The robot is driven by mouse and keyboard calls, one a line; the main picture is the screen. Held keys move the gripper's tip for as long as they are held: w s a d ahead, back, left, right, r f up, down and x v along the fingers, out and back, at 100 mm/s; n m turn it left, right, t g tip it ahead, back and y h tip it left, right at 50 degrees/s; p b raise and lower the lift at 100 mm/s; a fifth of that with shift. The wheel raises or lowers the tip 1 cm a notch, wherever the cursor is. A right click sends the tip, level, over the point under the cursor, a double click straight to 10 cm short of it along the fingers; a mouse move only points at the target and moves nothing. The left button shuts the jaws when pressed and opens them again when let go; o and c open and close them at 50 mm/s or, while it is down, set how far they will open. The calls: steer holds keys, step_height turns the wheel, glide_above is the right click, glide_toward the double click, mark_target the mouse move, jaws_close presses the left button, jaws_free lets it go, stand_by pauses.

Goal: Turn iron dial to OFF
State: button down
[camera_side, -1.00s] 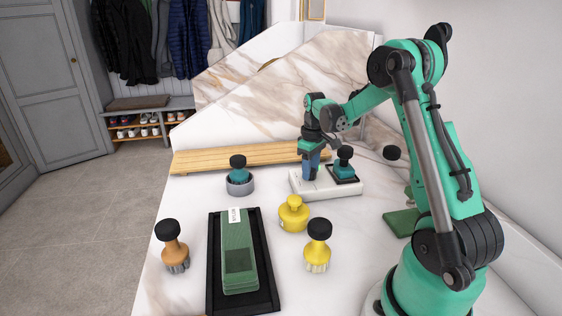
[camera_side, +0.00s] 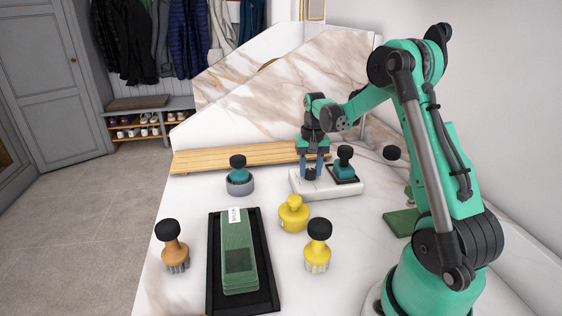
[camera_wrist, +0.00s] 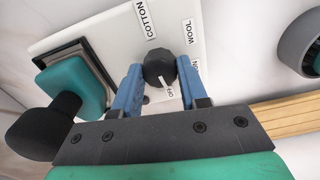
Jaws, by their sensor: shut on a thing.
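The dial (camera_side: 310,174) is a small black round knob on a white base plate (camera_side: 328,191). In the wrist view the dial (camera_wrist: 159,66) sits between the two blue fingers of my gripper (camera_wrist: 158,84), which is shut on it. My gripper (camera_side: 314,167) points down over the plate in the side view. A white mark on the dial faces the lower side of the wrist view, near a small label (camera_wrist: 168,94) that seems to read OFF. COTTON (camera_wrist: 145,18) and WOOL (camera_wrist: 190,38) labels lie beyond the dial. Another label is mostly hidden by a finger.
A teal block with a black knob (camera_side: 344,171) stands on a dark pad close to the right of my gripper. A grey round holder (camera_side: 240,187) stands to the left, a wooden slat board (camera_side: 230,158) behind, and yellow tools (camera_side: 293,214) in front.

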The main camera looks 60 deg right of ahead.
mark_target(311, 170)
steer(key=shift+m, duration=1)
steer(key=shift+c, duration=2.3)
jaws_free()
steer(key=shift+r, duration=2.8)
